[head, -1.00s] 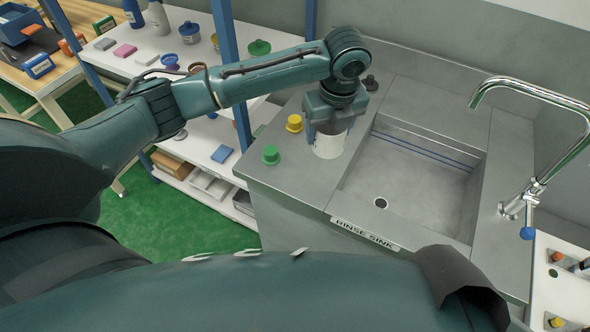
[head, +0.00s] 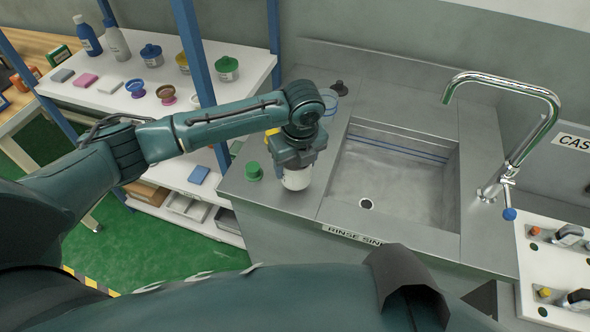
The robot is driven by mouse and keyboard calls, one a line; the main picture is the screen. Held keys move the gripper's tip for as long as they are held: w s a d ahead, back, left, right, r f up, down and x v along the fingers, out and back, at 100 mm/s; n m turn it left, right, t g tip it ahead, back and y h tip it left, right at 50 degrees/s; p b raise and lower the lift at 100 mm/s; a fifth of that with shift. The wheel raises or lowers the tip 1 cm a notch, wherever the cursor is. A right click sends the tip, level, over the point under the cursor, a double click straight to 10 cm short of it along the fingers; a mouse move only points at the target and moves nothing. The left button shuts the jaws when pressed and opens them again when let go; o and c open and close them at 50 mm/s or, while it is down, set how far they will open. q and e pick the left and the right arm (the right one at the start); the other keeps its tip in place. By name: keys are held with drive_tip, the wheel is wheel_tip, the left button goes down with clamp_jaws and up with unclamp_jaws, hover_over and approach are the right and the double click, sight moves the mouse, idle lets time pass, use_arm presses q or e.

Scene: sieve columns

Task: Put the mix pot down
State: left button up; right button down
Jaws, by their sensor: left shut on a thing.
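The mix pot (head: 297,180) is a white cylinder at the left side of the rinse sink counter. My left gripper (head: 298,160) is above it and shut on its upper part, so the fingers and the pot's top are largely hidden. The pot looks upright and at or just above the grey counter (head: 262,202); I cannot tell if it touches. My right gripper is not in view.
The sink basin (head: 395,185) is right of the pot, with a tall tap (head: 510,165). A green knobbed piece (head: 253,171) stands left of the pot; a yellow one (head: 271,132) and a clear round container (head: 329,103) are behind. Shelves (head: 140,95) stand left.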

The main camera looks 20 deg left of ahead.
use_arm(q)
drive_tip(key=shift+f, duration=1.45)
drive_tip(key=o, duration=1.2)
drive_tip(key=shift+f, duration=0.1)
drive_tip(key=r, duration=0.4)
drive_tip(key=s+r, duration=0.1)
drive_tip(key=r, duration=0.3)
drive_tip(key=d+r, duration=0.1)
drive_tip(key=r, duration=0.3)
drive_tip(key=shift+s+d+r+b, duration=0.1)
drive_tip(key=shift+s+b, duration=0.05)
drive_tip(key=shift+b, duration=0.25)
